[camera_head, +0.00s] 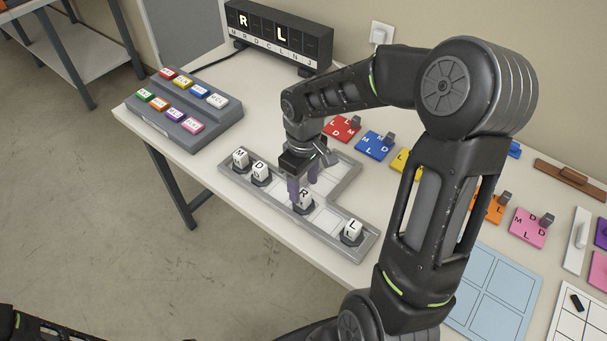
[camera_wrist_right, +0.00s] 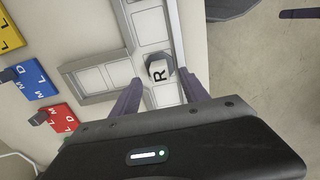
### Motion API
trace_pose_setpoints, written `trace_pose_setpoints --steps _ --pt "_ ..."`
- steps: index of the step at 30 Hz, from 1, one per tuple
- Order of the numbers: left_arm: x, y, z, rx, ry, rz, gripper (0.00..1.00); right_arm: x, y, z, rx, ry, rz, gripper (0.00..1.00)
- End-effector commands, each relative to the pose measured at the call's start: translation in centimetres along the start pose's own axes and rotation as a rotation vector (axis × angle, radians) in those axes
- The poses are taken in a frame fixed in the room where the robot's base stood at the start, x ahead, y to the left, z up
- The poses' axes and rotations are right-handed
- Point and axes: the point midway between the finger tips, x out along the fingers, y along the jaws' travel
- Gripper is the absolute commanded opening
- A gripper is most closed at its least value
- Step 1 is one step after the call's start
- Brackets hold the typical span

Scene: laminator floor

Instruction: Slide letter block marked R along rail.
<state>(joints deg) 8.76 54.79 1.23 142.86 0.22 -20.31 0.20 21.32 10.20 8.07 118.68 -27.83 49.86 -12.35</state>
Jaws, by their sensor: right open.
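The white letter block marked R (camera_head: 303,198) sits on a dark base in the long front channel of the grey rail (camera_head: 335,243). Blocks M (camera_head: 240,158) and D (camera_head: 260,173) stand to its left, and block L (camera_head: 351,231) near the right end. My right gripper (camera_head: 304,181) is open, its purple fingers pointing down close to block R. In the right wrist view, block R (camera_wrist_right: 159,71) lies just ahead of the gap between the open fingers (camera_wrist_right: 160,92); I cannot tell whether they touch it. My left gripper is out of view.
A display (camera_head: 280,36) with lit R and L stands at the back. A grey box of coloured buttons (camera_head: 184,107) is at the left. Coloured letter tiles with handles, such as the red (camera_head: 340,128) and blue (camera_head: 374,145), lie behind the rail. A pale blue grid mat (camera_head: 495,290) lies at right.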

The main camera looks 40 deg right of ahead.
Motion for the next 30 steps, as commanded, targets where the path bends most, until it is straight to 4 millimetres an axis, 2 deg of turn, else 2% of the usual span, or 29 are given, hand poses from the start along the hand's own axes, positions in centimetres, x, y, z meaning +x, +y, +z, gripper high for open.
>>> trace_pose_setpoints --steps 3,9,20,30 --pt "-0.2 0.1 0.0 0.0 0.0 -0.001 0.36 1.8 0.0 0.1 -0.001 -0.004 -0.003 0.53" --pt "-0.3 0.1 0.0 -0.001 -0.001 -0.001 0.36 3.9 0.0 0.1 -0.001 -0.002 -0.001 0.53" --pt "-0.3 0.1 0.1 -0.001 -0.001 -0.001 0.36 4.4 0.0 0.0 0.0 0.0 0.0 0.53" --pt "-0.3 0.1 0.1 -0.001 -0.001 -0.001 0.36 4.3 0.0 0.0 0.0 0.0 0.0 0.25"
